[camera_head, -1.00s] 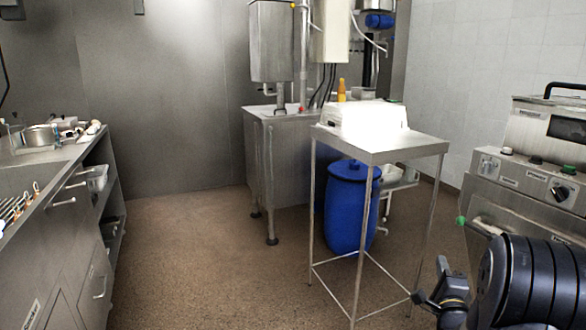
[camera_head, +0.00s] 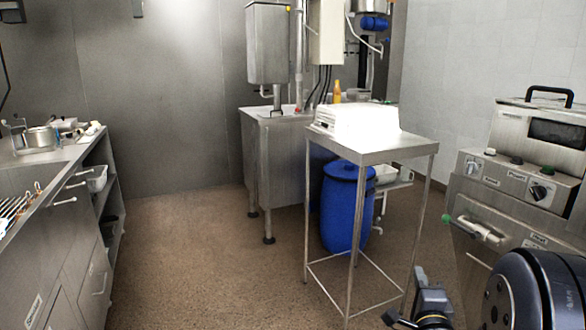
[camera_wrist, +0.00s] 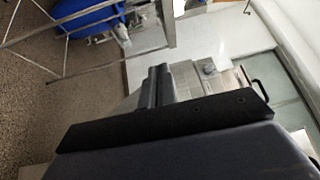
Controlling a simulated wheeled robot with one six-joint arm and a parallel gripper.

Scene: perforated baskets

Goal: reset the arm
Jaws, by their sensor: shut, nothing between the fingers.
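My gripper (camera_head: 419,277) is low at the right of the head view, in front of the steel machine and to the right of the small table's lower frame. It is small and dark there. In the wrist view my gripper (camera_wrist: 156,84) shows as two grey fingers close together with nothing between them. It touches nothing that I can make out. Part of my arm fills the lower right corner of the head view.
A small steel table (camera_head: 378,155) carries a bright white box (camera_head: 357,122), with a blue barrel (camera_head: 345,205) behind its legs. A steel machine (camera_head: 515,185) stands at the right. A steel counter (camera_head: 60,190) lines the left. Open floor (camera_head: 200,260) lies between.

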